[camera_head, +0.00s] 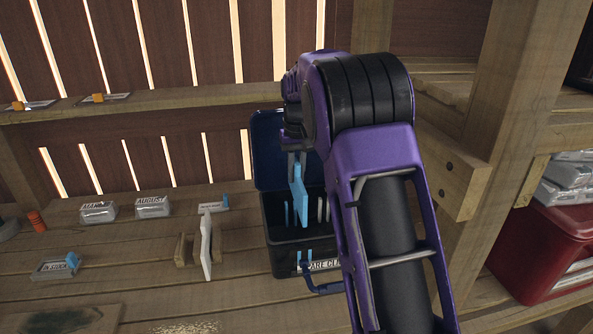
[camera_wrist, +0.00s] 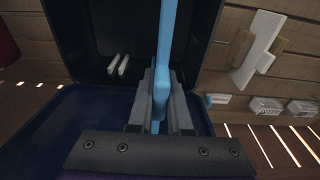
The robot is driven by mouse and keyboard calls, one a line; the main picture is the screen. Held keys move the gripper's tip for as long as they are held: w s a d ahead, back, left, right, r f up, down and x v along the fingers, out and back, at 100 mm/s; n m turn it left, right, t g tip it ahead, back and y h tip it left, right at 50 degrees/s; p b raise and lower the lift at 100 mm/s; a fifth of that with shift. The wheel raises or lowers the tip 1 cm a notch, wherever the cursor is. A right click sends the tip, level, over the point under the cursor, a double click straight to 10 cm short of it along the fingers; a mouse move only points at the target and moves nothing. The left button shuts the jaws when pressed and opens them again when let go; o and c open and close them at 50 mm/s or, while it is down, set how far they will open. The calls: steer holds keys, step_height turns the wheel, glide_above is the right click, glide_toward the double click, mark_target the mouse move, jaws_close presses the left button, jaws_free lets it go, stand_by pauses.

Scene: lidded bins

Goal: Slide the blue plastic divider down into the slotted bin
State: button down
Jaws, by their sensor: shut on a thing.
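The blue plastic divider (camera_head: 300,188) is held upright above the open black bin (camera_head: 284,263). My gripper (camera_head: 297,160) is shut on its upper edge. In the wrist view my gripper (camera_wrist: 160,95) shows its two grey fingers closed on the divider (camera_wrist: 166,35), which is seen edge-on and reaches over the bin (camera_wrist: 112,22). Light slot strips (camera_wrist: 118,65) show on the bin's inner wall. The divider's lower edge looks near the bin's opening; I cannot tell whether it is in a slot. My arm hides the bin's right side.
The bin's dark blue lid (camera_head: 268,150) stands open behind it. A white panel in a wooden stand (camera_head: 206,245) is left of the bin. Labelled packets (camera_head: 152,206) lie farther left. A wooden post (camera_head: 510,130) and a red bin (camera_head: 545,255) are at the right.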

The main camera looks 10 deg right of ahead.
mark_target(296, 191)
steer(key=shift+f+b, duration=1.4)
steer(key=shift+f, duration=1.6)
steer(key=shift+r+p, duration=0.1)
steer(key=shift+p, duration=0.55)
steer(key=shift+f+b, duration=2.85)
steer(key=shift+f, duration=2.5)
steer(key=c, duration=0.8)
jaws_free()
steer(key=shift+o, duration=0.2)
